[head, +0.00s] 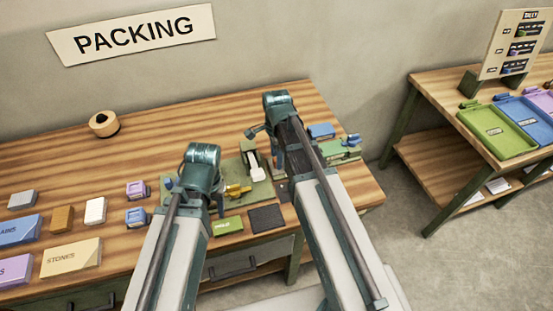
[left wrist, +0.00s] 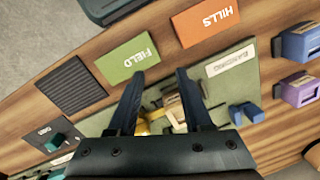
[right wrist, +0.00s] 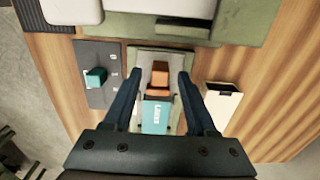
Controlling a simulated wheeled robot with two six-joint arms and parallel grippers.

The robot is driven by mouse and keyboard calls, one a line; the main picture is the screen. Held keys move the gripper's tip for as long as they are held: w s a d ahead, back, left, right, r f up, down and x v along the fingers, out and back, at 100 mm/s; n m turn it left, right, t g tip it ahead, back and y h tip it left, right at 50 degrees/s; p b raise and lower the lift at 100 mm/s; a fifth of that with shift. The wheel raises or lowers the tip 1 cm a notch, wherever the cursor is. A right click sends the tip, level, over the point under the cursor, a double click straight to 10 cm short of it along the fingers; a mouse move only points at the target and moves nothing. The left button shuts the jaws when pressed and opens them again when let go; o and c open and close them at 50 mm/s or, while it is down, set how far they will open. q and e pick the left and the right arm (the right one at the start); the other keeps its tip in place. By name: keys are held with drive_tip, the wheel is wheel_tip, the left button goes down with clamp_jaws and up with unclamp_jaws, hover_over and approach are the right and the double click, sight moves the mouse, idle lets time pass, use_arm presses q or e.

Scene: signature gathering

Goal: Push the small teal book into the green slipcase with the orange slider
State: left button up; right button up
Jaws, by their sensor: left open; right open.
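In the right wrist view a small teal book (right wrist: 157,118) with a white label lies in a pale green channel-like holder (right wrist: 147,55). An orange slider (right wrist: 159,78) sits in the same channel, at the book's far end. I cannot tell for sure whether this holder is the green slipcase. My right gripper (right wrist: 158,77) is open, its fingers on either side of the channel, not closed on slider or book. In the head view my right gripper (head: 266,146) hangs over the table's right part. My left gripper (left wrist: 157,80) is open and empty above a green board (left wrist: 225,85).
A green FIELD book (left wrist: 128,60), an orange HILLS book (left wrist: 205,22) and a dark ridged pad (left wrist: 72,80) lie near the left gripper. A cream box (right wrist: 221,105) and a dark panel with a teal knob (right wrist: 95,77) flank the channel. The table's back left is mostly clear.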

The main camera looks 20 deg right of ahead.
clamp_jaws()
idle(1.4)
